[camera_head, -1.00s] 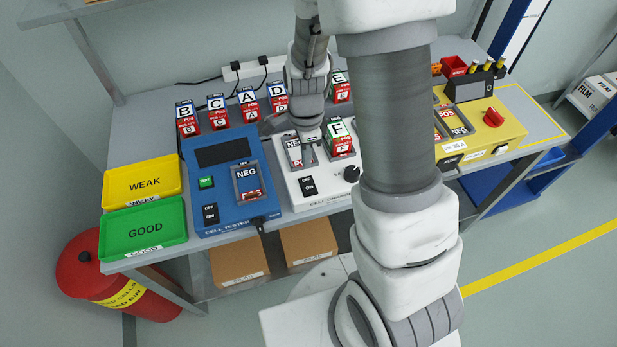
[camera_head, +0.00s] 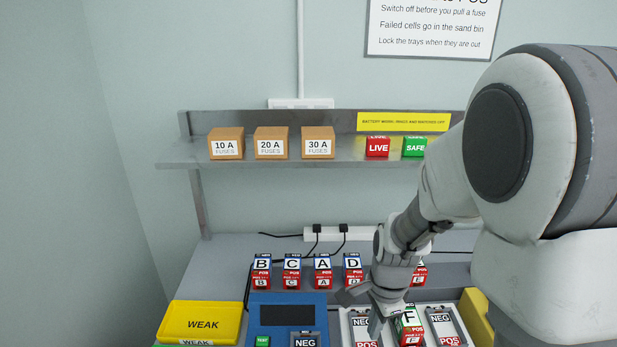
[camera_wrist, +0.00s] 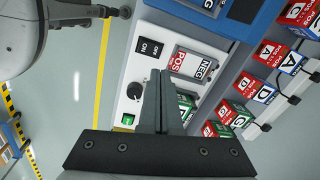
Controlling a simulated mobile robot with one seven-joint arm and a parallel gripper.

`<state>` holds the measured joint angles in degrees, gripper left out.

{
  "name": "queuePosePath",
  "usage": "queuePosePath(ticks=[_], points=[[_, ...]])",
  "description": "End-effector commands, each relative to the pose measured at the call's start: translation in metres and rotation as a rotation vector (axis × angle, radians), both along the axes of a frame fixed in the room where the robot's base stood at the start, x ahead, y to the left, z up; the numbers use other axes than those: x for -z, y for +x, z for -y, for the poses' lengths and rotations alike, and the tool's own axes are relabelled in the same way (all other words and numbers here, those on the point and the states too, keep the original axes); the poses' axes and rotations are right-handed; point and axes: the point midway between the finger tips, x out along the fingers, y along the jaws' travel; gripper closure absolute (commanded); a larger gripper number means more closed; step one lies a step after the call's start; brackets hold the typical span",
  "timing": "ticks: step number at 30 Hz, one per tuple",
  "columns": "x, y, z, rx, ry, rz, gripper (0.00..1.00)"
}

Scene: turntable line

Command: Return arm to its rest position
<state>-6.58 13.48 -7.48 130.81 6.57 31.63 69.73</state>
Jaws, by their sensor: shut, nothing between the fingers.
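My gripper (camera_head: 374,318) is low over the white cell charger in the head view, just left of cell F (camera_head: 409,326). The wrist view shows its two fingers (camera_wrist: 161,100) pressed together with nothing between them. Cell F stands in the charger, between two bays marked NEG and POS. My arm fills the right side of the head view and hides part of the bench. In the wrist view, the fingers hide part of the charger (camera_wrist: 150,75), whose empty bay (camera_wrist: 194,64), switch and black knob show beside them.
Cells B, C, A and D (camera_head: 352,270) stand in a row behind the blue tester (camera_head: 268,304). The yellow WEAK tray (camera_head: 200,320) is at left. A shelf (camera_head: 280,152) above carries fuse boxes (camera_head: 271,141) and LIVE (camera_head: 377,147) and SAFE blocks. Open floor (camera_wrist: 75,85) shows in the wrist view.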

Motion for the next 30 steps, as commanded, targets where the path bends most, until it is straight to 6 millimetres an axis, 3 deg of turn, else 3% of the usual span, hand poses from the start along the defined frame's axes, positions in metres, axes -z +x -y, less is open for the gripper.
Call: queuePosePath(ticks=[1,6,15,24,30], points=[[-0.018,-0.002,-0.001,-0.063,0.001,0.033,1.00],[-0.065,-0.016,-0.002,-0.291,-0.017,0.111,1.00],[-0.134,-0.055,-0.002,-0.685,-0.109,0.245,1.00],[-0.181,-0.103,0.002,-1.057,-0.272,0.344,1.00],[-0.196,-0.127,0.004,-1.222,-0.367,0.369,1.00]])
